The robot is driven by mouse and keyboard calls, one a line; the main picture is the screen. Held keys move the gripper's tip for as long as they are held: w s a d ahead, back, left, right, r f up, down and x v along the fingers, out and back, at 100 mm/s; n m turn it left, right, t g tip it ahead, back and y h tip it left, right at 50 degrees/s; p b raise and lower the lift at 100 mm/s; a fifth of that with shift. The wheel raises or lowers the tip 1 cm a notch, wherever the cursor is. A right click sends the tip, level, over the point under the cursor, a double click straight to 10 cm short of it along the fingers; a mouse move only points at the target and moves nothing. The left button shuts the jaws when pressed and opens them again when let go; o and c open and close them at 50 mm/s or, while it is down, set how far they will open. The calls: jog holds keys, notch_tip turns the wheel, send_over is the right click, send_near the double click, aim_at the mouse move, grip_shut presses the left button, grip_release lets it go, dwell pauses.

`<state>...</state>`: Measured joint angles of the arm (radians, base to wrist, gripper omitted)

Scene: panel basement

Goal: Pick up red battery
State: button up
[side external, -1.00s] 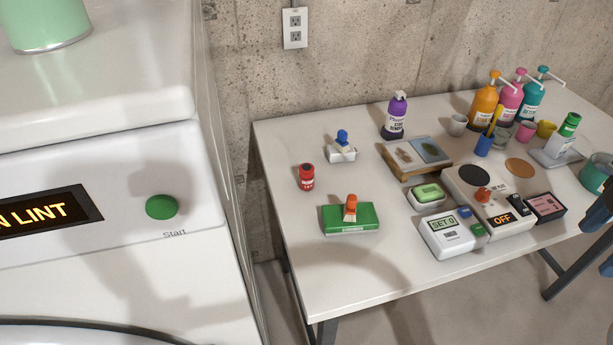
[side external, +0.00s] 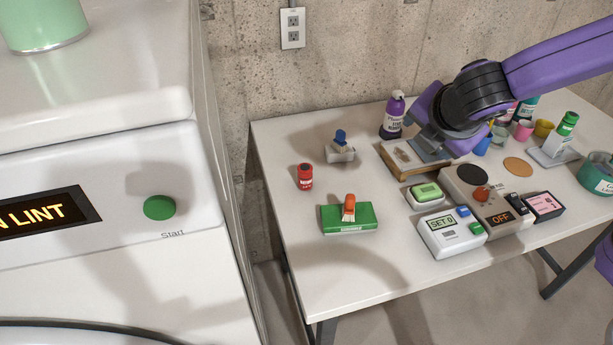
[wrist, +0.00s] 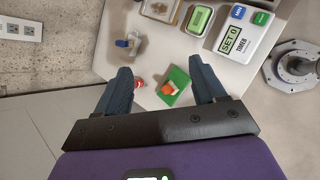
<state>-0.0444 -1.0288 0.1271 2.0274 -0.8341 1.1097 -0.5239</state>
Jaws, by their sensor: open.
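The red battery (side external: 305,177) is a short red cylinder with a dark band and label, standing upright on the white table at the left. In the wrist view a small red bit of it (wrist: 139,83) shows beside the left finger, which seems to hide the rest. My gripper (wrist: 160,82) is open and empty, its two blue-grey fingers wide apart. In the side view my gripper (side external: 428,140) is above the back middle of the table, right of the battery and well away from it.
The green box with an orange-topped item (side external: 349,216) stands just right of and nearer than the battery. A blue-handled stamp (side external: 340,148) is behind it. A purple bottle (side external: 393,116), devices and a hot plate (side external: 468,186) fill the middle and right. The table's front left is clear.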

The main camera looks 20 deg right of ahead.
jog(key=w+a+f+n+t, duration=0.1)
jog(key=w+a+n+t, duration=0.3)
jog(key=a, duration=0.5)
jog(key=w+a+n+t, duration=0.2)
jog(key=w+a+n, duration=0.2)
jog(key=a+n, duration=0.4)
jog(key=m, duration=0.2)
send_near(304, 173)
jog(key=shift+y, duration=0.4)
jog(key=x, duration=0.5)
jog(key=f+x, duration=0.1)
jog(key=x, duration=0.8)
jog(key=shift+s+d+f, duration=0.1)
jog(key=shift+d+f, duration=0.3)
jog(key=shift+f, duration=0.05)
jog(key=c, duration=1.2)
